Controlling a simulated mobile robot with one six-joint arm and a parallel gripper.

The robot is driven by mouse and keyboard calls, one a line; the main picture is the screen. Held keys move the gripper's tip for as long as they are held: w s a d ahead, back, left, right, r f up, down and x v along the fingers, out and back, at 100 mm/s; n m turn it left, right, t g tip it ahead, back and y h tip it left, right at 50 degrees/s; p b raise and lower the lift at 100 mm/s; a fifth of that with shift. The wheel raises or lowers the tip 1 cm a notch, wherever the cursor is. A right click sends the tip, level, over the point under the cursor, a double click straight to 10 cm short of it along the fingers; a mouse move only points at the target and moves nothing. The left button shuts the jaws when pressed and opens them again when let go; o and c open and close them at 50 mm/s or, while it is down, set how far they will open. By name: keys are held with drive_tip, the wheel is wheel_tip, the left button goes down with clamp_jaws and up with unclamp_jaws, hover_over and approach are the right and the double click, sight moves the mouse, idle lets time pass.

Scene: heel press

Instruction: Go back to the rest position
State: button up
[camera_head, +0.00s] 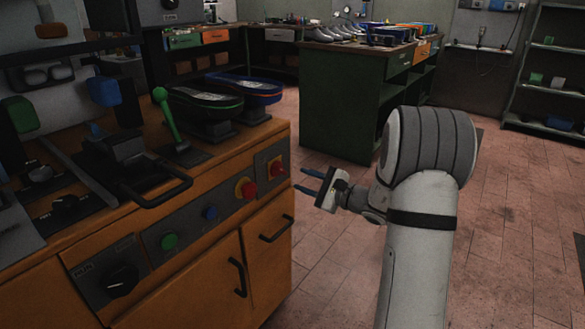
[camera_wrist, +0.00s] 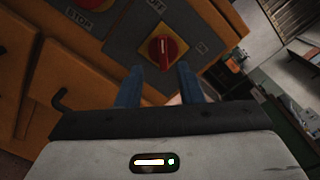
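My gripper (camera_head: 309,181) is in front of the right end of the orange heel press cabinet (camera_head: 215,255), over the floor. Its two blue fingers are apart with nothing between them, so it is open and empty. In the wrist view my gripper (camera_wrist: 158,85) points toward a red rotary switch on a yellow plate (camera_wrist: 165,50). The fingertips appear apart from the switch. In the head view this red switch (camera_head: 277,168) is at the right end of the panel, with a red stop button (camera_head: 247,189) left of it.
A green lever (camera_head: 168,115) and a black handle (camera_head: 160,193) stand on the press top. Green and blue shoe forms (camera_head: 235,92) are behind them. A green workbench (camera_head: 345,105) with shoes stands at the back. Shelves (camera_head: 550,75) are at right. Tiled floor (camera_head: 515,215) is clear.

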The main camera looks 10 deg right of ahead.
drive_tip(key=s+a+r+n+g+h+p, duration=0.1)
drive_tip(key=s+a+r+n+g+p, duration=0.4)
drive_tip(key=s+a+r+p, duration=0.3)
drive_tip(key=s+a+r+n+g+h+p, duration=0.1)
drive_tip(key=s+a+r+n+g+p, duration=0.55)
drive_tip(key=s, duration=0.45)
drive_tip(key=s+d+r+n+h+p, duration=0.3)
drive_tip(key=s+d+r+h+p, duration=0.1)
drive_tip(key=s+r+p, duration=0.2)
drive_tip(key=s+d+r+n+h+p, duration=0.3)
drive_tip(key=s+r+n+h+p, duration=0.1)
drive_tip(key=s+r+p, duration=0.3)
drive_tip(key=shift+s+d+r+t+h+p, duration=0.25)
drive_tip(key=shift+s+d+t+h+p, duration=0.1)
drive_tip(key=shift+s+h, duration=0.5)
